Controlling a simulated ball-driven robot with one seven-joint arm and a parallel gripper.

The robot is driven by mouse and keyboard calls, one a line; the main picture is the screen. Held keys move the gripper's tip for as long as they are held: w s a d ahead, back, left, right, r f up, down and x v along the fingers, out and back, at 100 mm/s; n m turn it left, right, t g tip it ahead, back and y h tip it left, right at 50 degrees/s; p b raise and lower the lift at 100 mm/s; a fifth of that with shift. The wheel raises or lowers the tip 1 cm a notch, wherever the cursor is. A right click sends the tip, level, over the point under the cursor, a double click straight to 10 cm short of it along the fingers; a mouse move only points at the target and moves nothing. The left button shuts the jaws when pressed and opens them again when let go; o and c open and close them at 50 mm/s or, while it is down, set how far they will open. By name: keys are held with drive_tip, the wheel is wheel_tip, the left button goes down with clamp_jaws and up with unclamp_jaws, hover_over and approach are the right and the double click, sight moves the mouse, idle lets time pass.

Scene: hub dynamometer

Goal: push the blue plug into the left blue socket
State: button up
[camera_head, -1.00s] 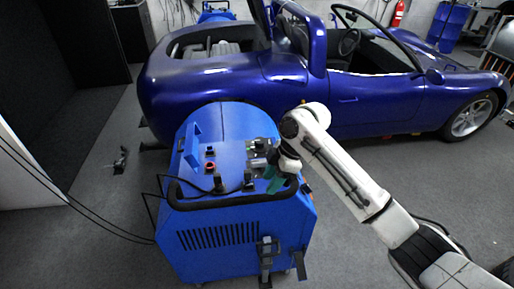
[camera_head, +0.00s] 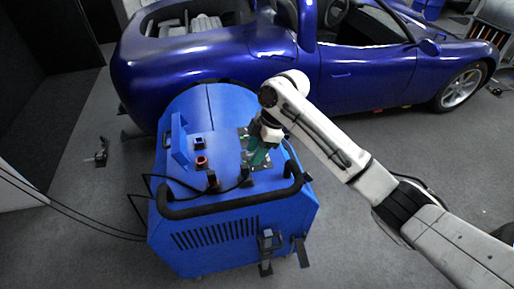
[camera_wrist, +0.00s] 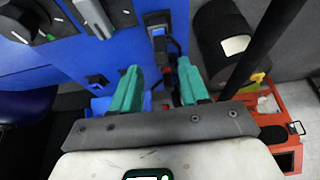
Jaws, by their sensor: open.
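The blue machine (camera_head: 215,215) carries a socket with a blue face (camera_head: 198,143) and a red-ringed socket (camera_head: 201,161) on its top. Two dark plugs with cables, one on the left (camera_head: 213,181) and one on the right (camera_head: 246,178), stand nearer the handle. I cannot make out a blue colour on either. My gripper (camera_head: 257,157) is low over the machine's right side, right of these sockets. In the wrist view its teal fingers (camera_wrist: 158,88) are apart. A dark, red-marked piece (camera_wrist: 170,75) shows between them, nearer the right finger; contact is unclear.
A black handle (camera_head: 235,198) runs along the machine's near edge. A blue car (camera_head: 370,75) stands close behind. The wrist view shows a panel with knobs (camera_wrist: 92,15), a black cylinder (camera_wrist: 222,38) and a red-orange box (camera_wrist: 285,115).

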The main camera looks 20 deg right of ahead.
sight(247, 165)
drive_tip(key=shift+b+x, duration=2)
drive_tip(key=shift+x, duration=1.65)
drive_tip(key=shift+c, duration=0.4)
clamp_jaws()
drive_tip(key=shift+r, duration=0.1)
drive_tip(key=shift+r+p, duration=1.95)
drive_tip(key=shift+r, duration=0.05)
